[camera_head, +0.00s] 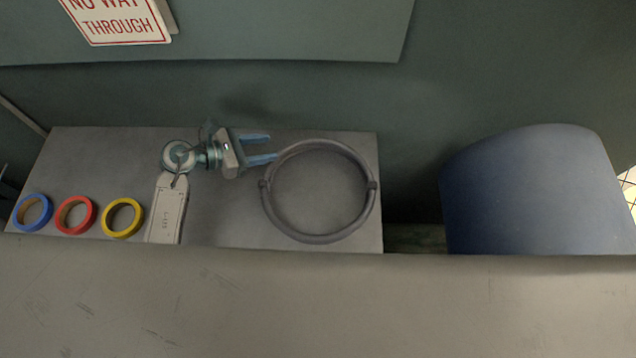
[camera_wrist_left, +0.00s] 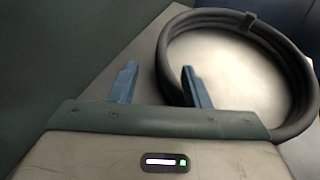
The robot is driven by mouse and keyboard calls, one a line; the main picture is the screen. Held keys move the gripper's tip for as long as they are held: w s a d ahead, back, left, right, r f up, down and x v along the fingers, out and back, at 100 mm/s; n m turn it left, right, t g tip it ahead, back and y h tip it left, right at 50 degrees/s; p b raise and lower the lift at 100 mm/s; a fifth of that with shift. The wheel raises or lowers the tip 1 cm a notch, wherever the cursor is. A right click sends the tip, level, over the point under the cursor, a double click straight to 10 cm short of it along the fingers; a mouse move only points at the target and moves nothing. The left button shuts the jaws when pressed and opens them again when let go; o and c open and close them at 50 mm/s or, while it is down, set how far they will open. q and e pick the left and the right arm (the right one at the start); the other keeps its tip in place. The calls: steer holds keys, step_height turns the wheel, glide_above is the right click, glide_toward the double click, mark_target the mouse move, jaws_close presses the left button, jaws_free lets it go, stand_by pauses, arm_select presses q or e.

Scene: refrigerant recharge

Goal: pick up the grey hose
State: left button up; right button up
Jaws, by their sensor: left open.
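The grey hose (camera_head: 309,239) lies coiled in a ring on the right part of the grey table. It also shows in the left wrist view (camera_wrist_left: 300,85), with a dark tie at its far side. My left gripper (camera_head: 268,147) is open at the upper left of the coil. In the left wrist view my left gripper (camera_wrist_left: 158,85) has its right finger at the near left edge of the ring and its left finger outside it. I cannot tell whether the right finger touches the hose. My right gripper is not in view.
Blue (camera_head: 33,213), red (camera_head: 76,215) and yellow (camera_head: 122,218) tape rolls lie at the table's left. A white tag-shaped piece (camera_head: 166,212) lies beside them. A blue chair back (camera_head: 535,190) stands right of the table (camera_head: 225,215). A grey surface (camera_head: 320,310) runs along the front.

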mark_target(291, 145)
arm_select(q)
steer(key=shift+x, duration=1.05)
steer(key=shift+w+d+p, duration=0.15)
steer(key=shift+d+p, duration=0.25)
steer(key=shift+p, duration=0.15)
steer(key=p+x, duration=0.1)
steer(key=x, duration=0.2)
steer(key=shift+w+d+p, duration=0.1)
steer(key=shift+d+p, duration=0.15)
steer(key=shift+p, duration=0.05)
steer(key=shift+w+d+f, duration=0.15)
steer(key=shift+d+f, duration=0.15)
steer(key=shift+a, duration=0.1)
steer(key=shift+c, duration=0.2)
jaws_close()
